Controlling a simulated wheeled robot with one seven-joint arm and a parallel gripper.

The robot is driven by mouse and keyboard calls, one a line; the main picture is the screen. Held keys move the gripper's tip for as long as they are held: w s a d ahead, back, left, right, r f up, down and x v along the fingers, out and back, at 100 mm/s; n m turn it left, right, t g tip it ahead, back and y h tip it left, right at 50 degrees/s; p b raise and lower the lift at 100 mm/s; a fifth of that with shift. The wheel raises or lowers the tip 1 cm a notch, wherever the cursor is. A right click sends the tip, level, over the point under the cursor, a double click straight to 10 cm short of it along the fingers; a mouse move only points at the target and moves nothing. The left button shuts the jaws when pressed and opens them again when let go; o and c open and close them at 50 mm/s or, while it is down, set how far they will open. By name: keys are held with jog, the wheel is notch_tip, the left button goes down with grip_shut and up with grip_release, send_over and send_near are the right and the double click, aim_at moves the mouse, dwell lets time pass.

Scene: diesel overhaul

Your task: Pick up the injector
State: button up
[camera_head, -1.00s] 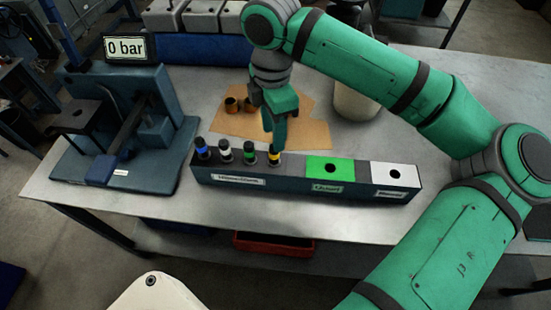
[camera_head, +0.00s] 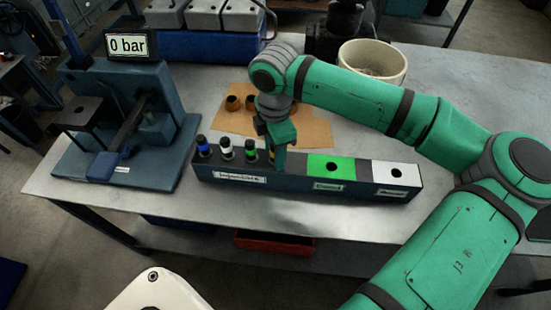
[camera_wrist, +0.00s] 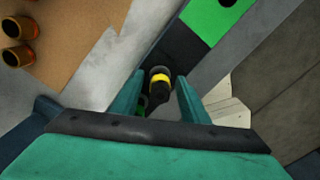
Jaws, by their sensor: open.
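Several injectors stand upright in the left part of a dark rack (camera_head: 300,185). Their bands differ: blue (camera_head: 203,148), white (camera_head: 226,149), green (camera_head: 251,151) and yellow (camera_head: 272,153). My gripper (camera_head: 277,160) points down over the yellow-banded injector and mostly hides it in the head view. In the wrist view, this yellow-banded injector (camera_wrist: 160,80) stands between the two open fingers of my gripper (camera_wrist: 160,88), with a gap visible beside it. A green-banded one shows partly below it, by the left finger.
The rack has a green section (camera_head: 331,167) and a white section (camera_head: 396,174), each with an empty hole. A test stand reading 0 bar (camera_head: 128,44) is at left. Brown rings (camera_head: 233,103) lie on cardboard (camera_head: 315,130) behind the rack; a cream bucket (camera_head: 373,60) stands beyond.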

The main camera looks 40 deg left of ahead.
grip_shut()
jog(key=shift+w+r, duration=0.1)
jog(key=shift+r, duration=0.4)
notch_tip(320, 180, up, 17)
dwell(0.5)
